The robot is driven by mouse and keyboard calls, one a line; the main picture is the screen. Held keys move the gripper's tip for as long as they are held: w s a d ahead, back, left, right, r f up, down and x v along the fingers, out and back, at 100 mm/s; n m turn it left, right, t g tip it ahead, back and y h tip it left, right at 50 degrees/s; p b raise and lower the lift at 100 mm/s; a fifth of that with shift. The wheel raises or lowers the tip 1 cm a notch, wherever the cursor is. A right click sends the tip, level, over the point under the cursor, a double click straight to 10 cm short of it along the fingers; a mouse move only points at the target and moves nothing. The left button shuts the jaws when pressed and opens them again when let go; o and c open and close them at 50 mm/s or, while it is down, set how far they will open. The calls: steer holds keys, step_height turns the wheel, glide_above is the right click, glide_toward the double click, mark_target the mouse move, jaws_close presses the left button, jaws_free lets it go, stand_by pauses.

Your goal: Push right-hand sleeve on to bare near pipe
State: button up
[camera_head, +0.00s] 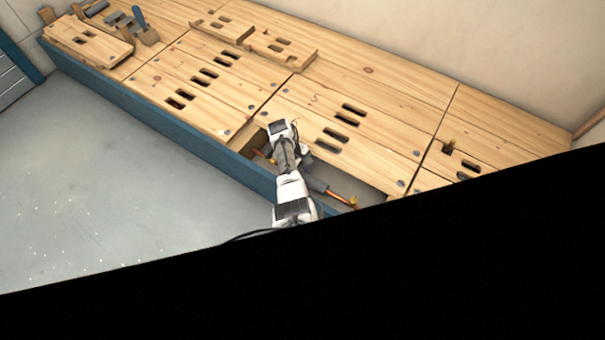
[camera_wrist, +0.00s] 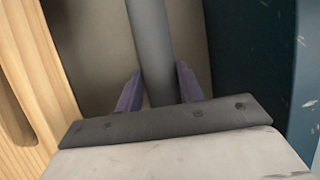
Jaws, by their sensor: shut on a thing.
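A grey sleeve (camera_wrist: 152,45) runs up the wrist view between the two purple fingers of my gripper (camera_wrist: 158,92). My gripper is shut on this sleeve. In the head view, a grey sleeve (camera_head: 315,185) shows just right of my arm, in the open gap in the boards. Bare copper pipe (camera_head: 341,200) comes out of its right end. A short bit of copper-coloured pipe (camera_head: 261,155) shows left of my arm. My arm hides the part between, and the fingertips are hard to make out there.
Wooden boards with slots (camera_head: 340,125) border the gap, and a blue side rail (camera_head: 180,125) runs along its front. Tools (camera_head: 143,28) lie at the far left end. Grey floor (camera_head: 130,190) is clear. Black covers the lower right of the head view.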

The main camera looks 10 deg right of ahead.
steer(key=shift+f, duration=0.3)
steer(key=o, duration=0.8)
steer(key=shift+c, duration=0.2)
steer(key=shift+r, duration=0.15)
steer(key=p+v, duration=0.4)
steer(key=v, duration=0.9)
steer(key=shift+r, duration=0.3)
steer(key=shift+w+a, duration=0.1)
steer(key=shift+a, duration=0.05)
